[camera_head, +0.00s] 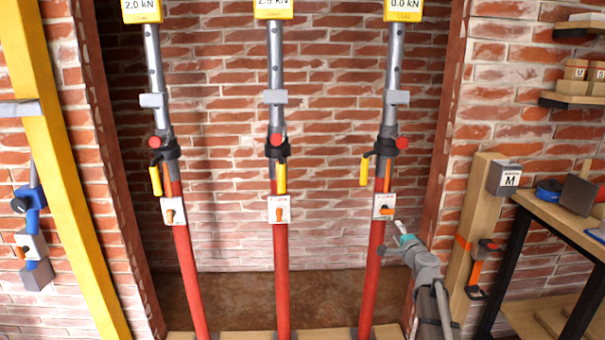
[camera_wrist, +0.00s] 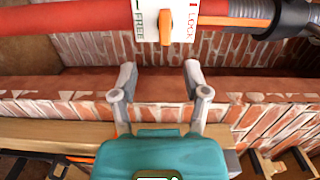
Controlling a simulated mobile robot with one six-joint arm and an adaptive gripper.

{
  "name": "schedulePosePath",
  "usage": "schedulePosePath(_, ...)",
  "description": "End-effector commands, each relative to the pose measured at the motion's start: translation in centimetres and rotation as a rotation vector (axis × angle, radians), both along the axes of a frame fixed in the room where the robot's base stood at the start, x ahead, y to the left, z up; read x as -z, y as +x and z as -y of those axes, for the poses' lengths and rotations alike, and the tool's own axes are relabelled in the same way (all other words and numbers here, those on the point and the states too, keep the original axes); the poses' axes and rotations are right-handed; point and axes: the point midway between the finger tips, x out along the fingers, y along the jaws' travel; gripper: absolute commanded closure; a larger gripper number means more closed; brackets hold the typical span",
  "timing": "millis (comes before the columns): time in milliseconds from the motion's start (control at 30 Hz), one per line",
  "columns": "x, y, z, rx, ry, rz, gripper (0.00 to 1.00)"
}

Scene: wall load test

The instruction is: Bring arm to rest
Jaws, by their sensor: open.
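My gripper (camera_head: 400,228) is beside the right red prop (camera_head: 373,265), just below and right of its white lock plate (camera_head: 384,200). In the wrist view my gripper's two fingers (camera_wrist: 159,76) are spread apart with nothing between them. They point toward the plate, which also shows in the wrist view (camera_wrist: 143,20) marked FREE and LOCK. Its orange lever (camera_wrist: 165,27) stands across the prop between the words. The fingertips look clear of the lever. The right prop's yellow display (camera_head: 404,10) reads 0.0 kN.
The left prop (camera_head: 192,280) and middle prop (camera_head: 282,270) stand to the left; the left display (camera_head: 142,10) reads 2.0 kN. A yellow beam (camera_head: 62,150) leans at left.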

Motion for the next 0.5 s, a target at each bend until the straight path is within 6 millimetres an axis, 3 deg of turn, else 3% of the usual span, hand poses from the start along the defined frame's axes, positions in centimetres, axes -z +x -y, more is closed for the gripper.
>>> schedulePosePath(267,2.8,-2.7,-8.4,-0.259,-0.239,-0.11,0.4)
schedulePosePath(500,7.5,-7.4,-15.5,-0.542,-0.503,-0.284,0.4)
